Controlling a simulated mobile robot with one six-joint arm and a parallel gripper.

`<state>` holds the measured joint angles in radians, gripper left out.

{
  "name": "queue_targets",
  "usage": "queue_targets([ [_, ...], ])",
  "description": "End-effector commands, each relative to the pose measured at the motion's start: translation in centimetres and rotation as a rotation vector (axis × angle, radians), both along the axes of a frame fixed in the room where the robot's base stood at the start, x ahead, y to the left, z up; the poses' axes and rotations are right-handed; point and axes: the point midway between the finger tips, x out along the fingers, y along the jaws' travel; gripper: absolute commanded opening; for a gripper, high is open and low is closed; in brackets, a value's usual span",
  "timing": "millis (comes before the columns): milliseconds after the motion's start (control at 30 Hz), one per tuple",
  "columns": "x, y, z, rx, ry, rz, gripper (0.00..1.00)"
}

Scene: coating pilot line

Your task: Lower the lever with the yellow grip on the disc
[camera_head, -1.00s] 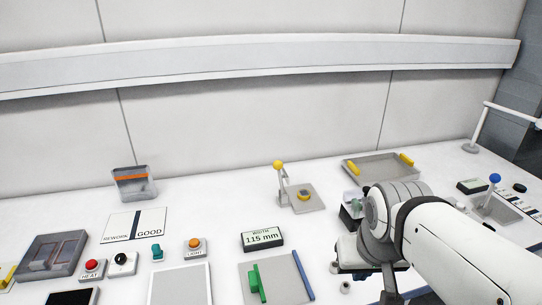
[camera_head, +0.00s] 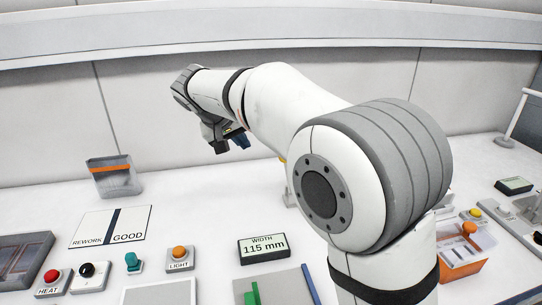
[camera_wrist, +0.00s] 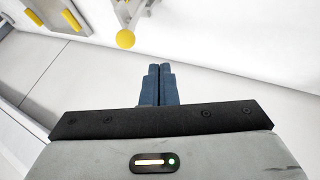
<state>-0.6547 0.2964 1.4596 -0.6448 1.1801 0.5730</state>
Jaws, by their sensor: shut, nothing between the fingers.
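The lever's yellow ball grip (camera_wrist: 125,39) shows near the top of the wrist view, on a grey arm that runs up out of the picture. In the head view only a sliver of the yellow grip (camera_head: 281,159) shows beside my arm. The disc and most of the lever's base are hidden behind my arm there, and I cannot make out the disc in the wrist view. My gripper (camera_head: 240,142) is raised in front of the back wall, left of the lever in the picture. Its blue fingers (camera_wrist: 154,72) are shut and empty, apart from the grip.
A tray with yellow handles (camera_wrist: 70,20) shows at the wrist view's top left. The width display (camera_head: 263,248), light button (camera_head: 179,258) and orange-banded bin (camera_head: 113,177) stand on the bench. An orange-and-clear box (camera_head: 462,248) is at right.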

Motion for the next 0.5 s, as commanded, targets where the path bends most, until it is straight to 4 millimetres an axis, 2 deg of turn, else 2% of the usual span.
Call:
queue_targets([
  [300,0.1,-0.1,-0.2,-0.001,0.002,0.000,0.00],
  [500,1.4,-0.9,-2.3,-0.002,0.004,0.001,0.00],
])
